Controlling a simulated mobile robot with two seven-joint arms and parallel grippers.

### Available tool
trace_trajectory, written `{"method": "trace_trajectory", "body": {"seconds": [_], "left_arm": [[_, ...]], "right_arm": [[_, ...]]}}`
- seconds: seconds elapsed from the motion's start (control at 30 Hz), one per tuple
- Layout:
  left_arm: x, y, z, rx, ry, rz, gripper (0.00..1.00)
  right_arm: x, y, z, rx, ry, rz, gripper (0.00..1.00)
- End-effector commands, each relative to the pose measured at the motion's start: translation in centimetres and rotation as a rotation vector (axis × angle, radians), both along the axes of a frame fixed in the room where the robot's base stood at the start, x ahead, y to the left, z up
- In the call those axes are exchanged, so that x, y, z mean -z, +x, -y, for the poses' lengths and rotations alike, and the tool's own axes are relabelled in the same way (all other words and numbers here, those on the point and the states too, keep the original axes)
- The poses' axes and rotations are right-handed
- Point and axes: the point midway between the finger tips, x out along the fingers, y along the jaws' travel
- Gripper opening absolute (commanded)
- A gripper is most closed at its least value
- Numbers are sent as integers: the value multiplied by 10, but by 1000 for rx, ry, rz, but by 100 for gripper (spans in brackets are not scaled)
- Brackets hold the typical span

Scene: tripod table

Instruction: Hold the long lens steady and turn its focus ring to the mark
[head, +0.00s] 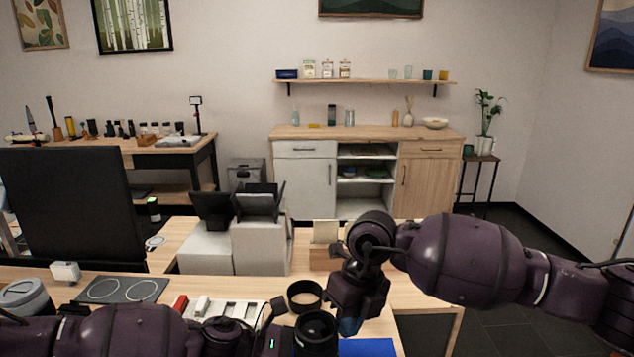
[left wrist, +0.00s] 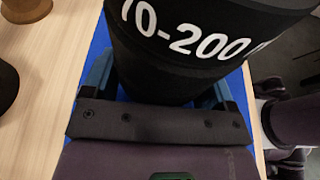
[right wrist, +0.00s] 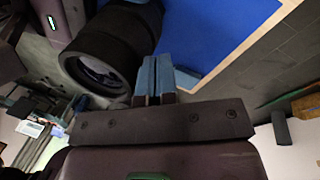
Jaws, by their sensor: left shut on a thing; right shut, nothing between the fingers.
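The long lens (head: 316,331) is a black barrel at the front of the table in the head view. In the left wrist view the lens (left wrist: 190,60) shows large white figures reading like 70-200. My left gripper (left wrist: 158,88) is shut around this barrel, with a blue finger on each side. My right gripper (right wrist: 156,76) has its blue fingers together and empty, beside the open glass end of the lens (right wrist: 100,62). In the head view my right gripper (head: 349,326) is just right of the lens. I cannot make out the focus mark.
A blue mat (head: 369,347) lies under the lens area. A white slotted tray (head: 240,312) and a grey pad with circles (head: 122,290) lie to the left. A wooden block (head: 323,259) stands behind.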

Motion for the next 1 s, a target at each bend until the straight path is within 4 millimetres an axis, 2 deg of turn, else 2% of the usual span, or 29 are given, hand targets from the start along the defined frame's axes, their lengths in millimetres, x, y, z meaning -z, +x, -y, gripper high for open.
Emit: {"method": "trace_trajectory", "body": {"seconds": [1.0], "left_arm": [[1,0,0,0,0,-1,66]], "right_arm": [[0,-2,-7,-2,1,-1,0]]}}
